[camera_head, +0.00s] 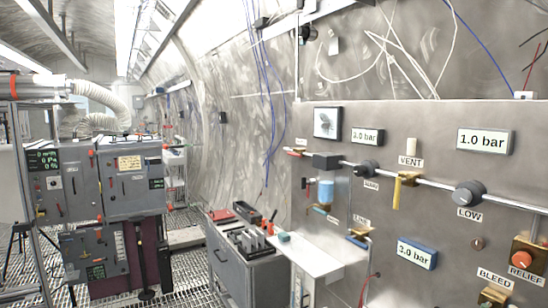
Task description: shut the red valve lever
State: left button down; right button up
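A small red lever-like part (295,152) shows at the left end of the steel pipe on the grey wall panel. It is too small to tell whether it is open or shut. A yellow lever (397,192) hangs down below the pipe under the VENT label. A round orange-red knob (521,259) sits above the RELIEF label. Neither of my grippers shows in the head view.
A grey cabinet (245,275) with tools on top stands left of the panel, and a white shelf (309,258) juts out beside it. Grey equipment boxes (130,185) stand at the left. The grated floor (200,275) shows between them. Black knobs (469,194) project from the panel.

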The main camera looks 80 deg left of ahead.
aim_at(296, 155)
jog(key=u, duration=2.55)
jog(key=i+j+u, duration=0.1)
jog(key=i+j, duration=0.15)
jog(key=i, duration=0.2)
jog(key=i+j+u, duration=0.15)
jog(key=i, duration=0.3)
jog(key=i+j+u, duration=0.1)
jog(key=i+j, duration=0.2)
jog(key=i, duration=0.2)
jog(key=i+j+u, duration=0.15)
jog(key=i, duration=0.3)
